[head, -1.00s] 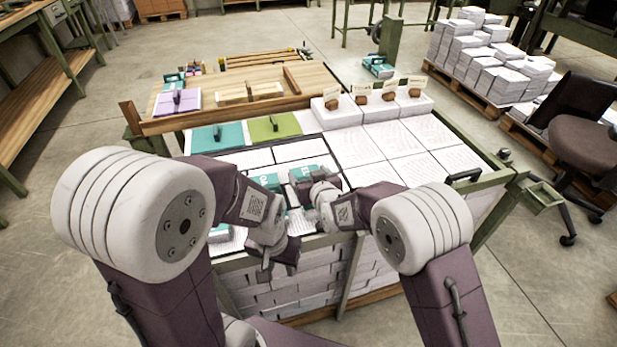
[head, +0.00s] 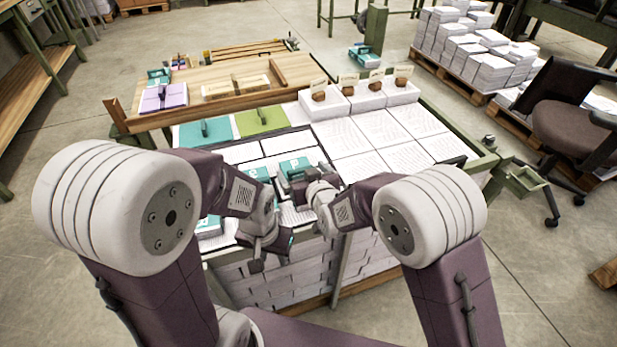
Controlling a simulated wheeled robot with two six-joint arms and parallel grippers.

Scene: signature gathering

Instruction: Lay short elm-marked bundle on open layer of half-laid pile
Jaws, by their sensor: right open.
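The pile (head: 338,136) is a broad block of white printed sheets in a green-framed stand, with a dark-edged bay on its left half. Small teal-wrapped bundles lie in that bay: one (head: 294,165) by my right gripper, one (head: 259,174) to its left, and one (head: 209,224) at the near left. Their marks are too small to read, so I cannot tell which is elm-marked. My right gripper (head: 303,187) is open, low over the bay beside the teal bundle. My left gripper (head: 268,252) is at the pile's near edge; its jaws are hidden or unclear.
Teal (head: 205,133) and green (head: 262,121) handled boards lie behind the bay. White stacks with brown weights and cards (head: 347,88) line the back right. A wooden table (head: 225,100) with a purple pad (head: 162,97) stands behind. A chair (head: 572,120) is at right.

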